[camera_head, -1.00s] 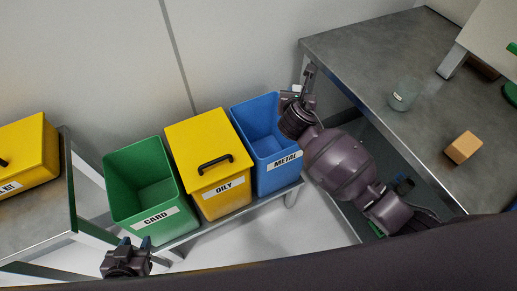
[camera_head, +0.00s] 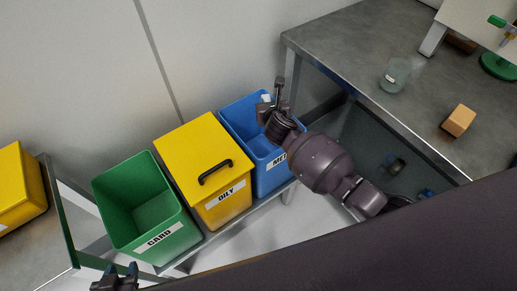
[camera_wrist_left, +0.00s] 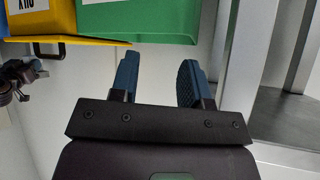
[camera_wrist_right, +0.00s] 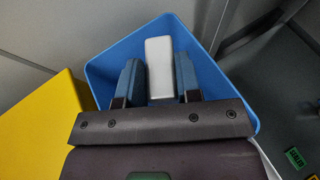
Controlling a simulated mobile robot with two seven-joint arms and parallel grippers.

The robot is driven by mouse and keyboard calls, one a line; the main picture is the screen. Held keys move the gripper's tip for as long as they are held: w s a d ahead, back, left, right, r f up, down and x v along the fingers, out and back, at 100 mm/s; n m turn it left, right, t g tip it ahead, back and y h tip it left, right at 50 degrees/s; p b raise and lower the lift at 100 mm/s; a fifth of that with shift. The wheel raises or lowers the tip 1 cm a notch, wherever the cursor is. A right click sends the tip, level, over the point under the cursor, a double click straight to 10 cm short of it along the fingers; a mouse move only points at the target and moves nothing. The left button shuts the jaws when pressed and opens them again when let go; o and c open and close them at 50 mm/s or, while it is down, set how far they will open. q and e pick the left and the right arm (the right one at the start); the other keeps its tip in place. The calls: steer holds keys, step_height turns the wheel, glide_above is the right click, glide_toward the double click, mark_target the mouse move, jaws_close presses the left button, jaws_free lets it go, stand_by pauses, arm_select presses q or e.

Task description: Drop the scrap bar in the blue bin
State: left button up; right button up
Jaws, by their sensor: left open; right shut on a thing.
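My right gripper (camera_wrist_right: 159,83) is shut on a pale grey-white scrap bar (camera_wrist_right: 159,66), which sticks out past the fingertips in the right wrist view. The bar lies over the open blue bin (camera_wrist_right: 110,66). In the head view the right gripper (camera_head: 271,100) is at the mouth of the blue bin (camera_head: 234,113), which has a label partly hidden by my arm. The bar's end (camera_head: 266,97) shows as a small pale patch there. My left gripper (camera_wrist_left: 157,82) is open and empty, low in front of the green bin; it also shows in the head view (camera_head: 120,272).
A lidded yellow OILY bin (camera_head: 195,150) and an open green CARD bin (camera_head: 140,205) stand left of the blue bin on a low rack. A grey table (camera_head: 350,50) at right holds a glass jar (camera_head: 395,75) and an orange block (camera_head: 458,121).

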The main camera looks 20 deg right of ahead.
step_height(320, 180, down, 4)
steer(key=shift+s+a+b, duration=0.1)
steer(key=shift+b, duration=1.1)
steer(key=shift+f+b, duration=0.6)
steer(key=shift+b, duration=0.25)
steer(key=o, duration=0.9)
steer(key=shift+o, duration=0.7)
